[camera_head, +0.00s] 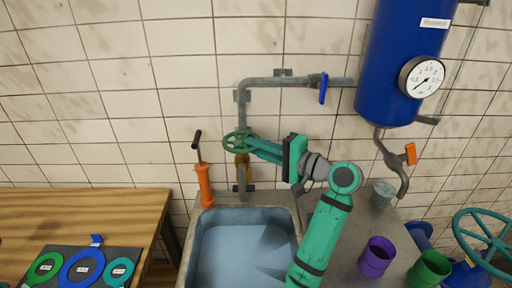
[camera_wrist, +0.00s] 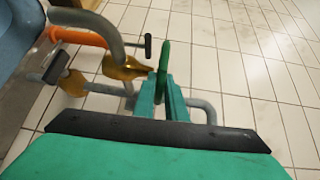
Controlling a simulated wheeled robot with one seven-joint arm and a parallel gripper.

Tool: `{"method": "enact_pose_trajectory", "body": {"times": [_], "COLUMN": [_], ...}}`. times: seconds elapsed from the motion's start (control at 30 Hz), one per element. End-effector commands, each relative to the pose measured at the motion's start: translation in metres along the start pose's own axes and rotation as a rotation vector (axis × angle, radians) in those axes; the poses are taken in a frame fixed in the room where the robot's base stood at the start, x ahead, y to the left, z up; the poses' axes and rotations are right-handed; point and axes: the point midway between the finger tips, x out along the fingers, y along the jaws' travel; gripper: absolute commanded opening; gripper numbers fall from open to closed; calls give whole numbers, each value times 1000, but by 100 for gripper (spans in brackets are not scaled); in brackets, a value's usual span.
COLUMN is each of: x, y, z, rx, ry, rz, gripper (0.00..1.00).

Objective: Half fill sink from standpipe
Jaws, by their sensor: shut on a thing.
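The standpipe is a grey pipe (camera_head: 241,112) on the tiled wall behind the sink, with a brass valve body (camera_head: 242,172) and a green handwheel (camera_head: 229,147). My gripper (camera_head: 252,145) is shut on the rim of the handwheel, at its right side. In the wrist view the handwheel (camera_wrist: 166,58) stands edge-on between my fingers, beside the brass body (camera_wrist: 124,69). The sink (camera_head: 218,252) is a pale blue basin below the standpipe. My arm hides part of its right side. I cannot tell the water level, and no stream is visible.
An orange hand pump (camera_head: 204,184) stands left of the standpipe. A blue tank (camera_head: 392,75) with a gauge (camera_head: 421,77) hangs at right. Purple (camera_head: 376,256) and green (camera_head: 429,268) cups stand on the right counter, near a grey cup (camera_head: 383,192). A wooden table (camera_head: 85,210) is at left.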

Motion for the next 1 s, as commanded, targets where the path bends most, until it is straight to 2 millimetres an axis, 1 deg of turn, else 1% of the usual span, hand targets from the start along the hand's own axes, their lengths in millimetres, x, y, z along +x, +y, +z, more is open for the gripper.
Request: {"method": "enact_pose_trajectory", "body": {"times": [0.03,0.07,0.1,0.13,0.33,0.47,0.67,0.8,1.0], "x": [2,3,3,3,3,-2,-28,-52,-82], "y": [-2,-2,-2,-2,-1,-1,0,-1,-1], "z": [1,1,1,1,2,-1,-4,-2,0], "rx": [-1,-1,-1,-1,0,0,1,0,-1], "ry": [-2,-2,-2,-2,-3,3,11,6,-2], "rz": [-3,-3,-3,-3,-1,-1,-2,-2,-1], "gripper": [0,14,23,30,30,30,30,30,30]}}
